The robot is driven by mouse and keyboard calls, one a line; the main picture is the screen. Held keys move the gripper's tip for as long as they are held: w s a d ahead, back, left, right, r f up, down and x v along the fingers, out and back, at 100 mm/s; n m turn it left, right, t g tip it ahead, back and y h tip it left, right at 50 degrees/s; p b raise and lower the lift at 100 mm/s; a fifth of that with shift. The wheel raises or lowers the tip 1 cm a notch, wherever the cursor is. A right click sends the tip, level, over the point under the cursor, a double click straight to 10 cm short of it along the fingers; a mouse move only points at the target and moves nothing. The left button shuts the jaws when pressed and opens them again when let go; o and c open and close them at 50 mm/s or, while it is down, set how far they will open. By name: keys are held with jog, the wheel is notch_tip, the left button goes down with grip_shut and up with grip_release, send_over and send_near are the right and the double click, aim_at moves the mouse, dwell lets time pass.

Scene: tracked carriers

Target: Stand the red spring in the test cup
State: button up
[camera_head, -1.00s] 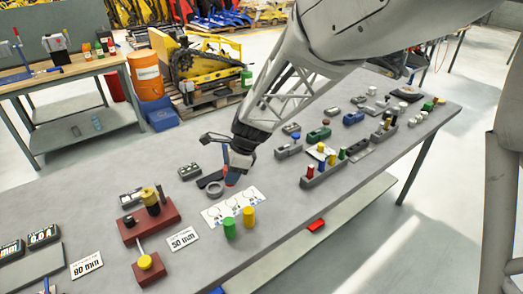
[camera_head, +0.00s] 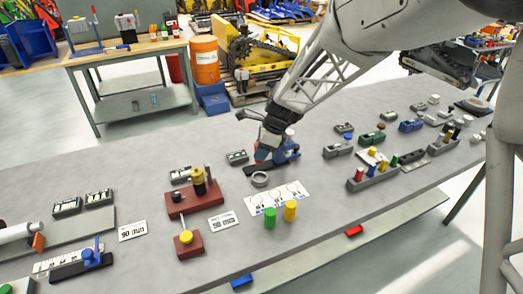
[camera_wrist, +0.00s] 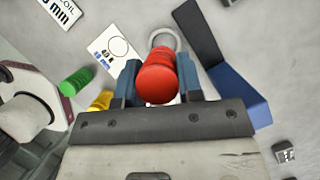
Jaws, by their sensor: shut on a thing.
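The red spring (camera_wrist: 157,80) is a ribbed red cylinder in the wrist view. My gripper (camera_wrist: 158,84) is shut on it, with one blue-grey finger on each side. In the wrist view the spring overlaps the near edge of a grey ring (camera_wrist: 164,33), which looks like the test cup. I cannot tell the gap between them. In the head view the ring (camera_head: 260,179) lies on the grey table (camera_head: 330,215), and my gripper (camera_head: 270,155) is just behind it, low over the table. The spring is not clear in the head view.
A printed card (camera_head: 277,198) lies right of the ring, with a green cylinder (camera_head: 270,217) and a yellow cylinder (camera_head: 290,210) at its front edge. A dark red stand (camera_head: 193,203) is to the left. A black and blue angled piece (camera_wrist: 235,90) is close to my gripper.

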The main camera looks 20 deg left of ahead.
jog(key=shift+f, duration=0.15)
jog(key=shift+f, duration=1.8)
jog(key=shift+f, duration=2.2)
dwell(2.6)
jog(key=o, duration=1.5)
